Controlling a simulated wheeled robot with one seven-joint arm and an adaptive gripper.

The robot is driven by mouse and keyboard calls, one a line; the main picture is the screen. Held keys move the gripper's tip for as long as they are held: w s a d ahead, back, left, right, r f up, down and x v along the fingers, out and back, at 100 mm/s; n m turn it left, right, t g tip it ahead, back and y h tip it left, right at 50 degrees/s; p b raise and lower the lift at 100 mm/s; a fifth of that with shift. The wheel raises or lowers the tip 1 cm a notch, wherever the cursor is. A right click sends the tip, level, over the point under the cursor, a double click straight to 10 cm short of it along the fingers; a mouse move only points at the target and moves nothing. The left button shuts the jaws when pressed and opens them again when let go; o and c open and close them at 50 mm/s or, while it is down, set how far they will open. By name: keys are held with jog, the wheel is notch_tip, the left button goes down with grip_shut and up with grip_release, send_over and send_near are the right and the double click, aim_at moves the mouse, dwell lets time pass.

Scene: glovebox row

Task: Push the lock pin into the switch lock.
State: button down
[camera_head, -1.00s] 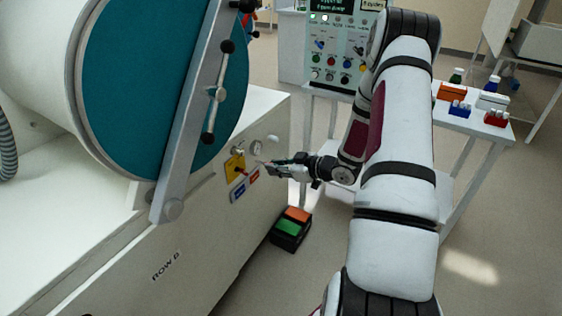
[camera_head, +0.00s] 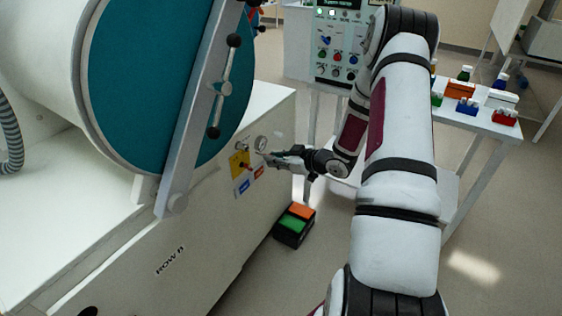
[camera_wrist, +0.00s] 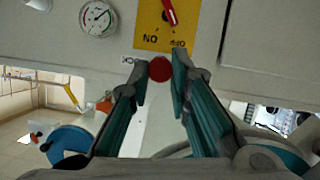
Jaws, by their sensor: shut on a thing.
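The yellow switch plate (camera_head: 238,166) is on the white cabinet front. In the wrist view, the plate (camera_wrist: 184,38) has a red switch lever (camera_wrist: 169,11) and upside-down ON and OFF marks. The lock pin shows as a round red head (camera_wrist: 160,69) just below the plate's edge, beside a small, partly hidden lock label (camera_wrist: 130,60). My gripper (camera_head: 267,157) is close to the panel, just right of the plate. In the wrist view, my gripper (camera_wrist: 159,74) is shut on the red head, one fingertip on each side. The pin's shaft and its depth in the lock are hidden.
A round gauge (camera_wrist: 98,18) sits beside the plate. Red (camera_head: 258,173) and blue (camera_head: 242,187) labels are below it. The large teal port door (camera_head: 140,85) and its bar are at left. A pedal box (camera_head: 294,226) is on the floor. A side table (camera_head: 470,118) stands at right.

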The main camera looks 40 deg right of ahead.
aim_at(258, 153)
jog(key=shift+w+a, duration=0.2)
jog(key=shift+w, duration=0.35)
jog(key=shift+w+a, duration=0.2)
jog(key=shift+w, duration=0.3)
dwell(1.5)
jog(key=shift+w+a+b, duration=0.15)
jog(key=shift+w+a, duration=0.1)
jog(key=shift+w, duration=0.5)
jog(key=shift+w+a+b, duration=0.1)
jog(key=shift+w+a, duration=0.2)
jog(key=shift+w, duration=0.4)
jog(key=shift+w+a+b, duration=0.15)
jog(key=shift+w+a, duration=0.1)
jog(key=shift+w, duration=0.5)
jog(key=c, duration=1.4)
grip_release()
jog(key=v, duration=1.2)
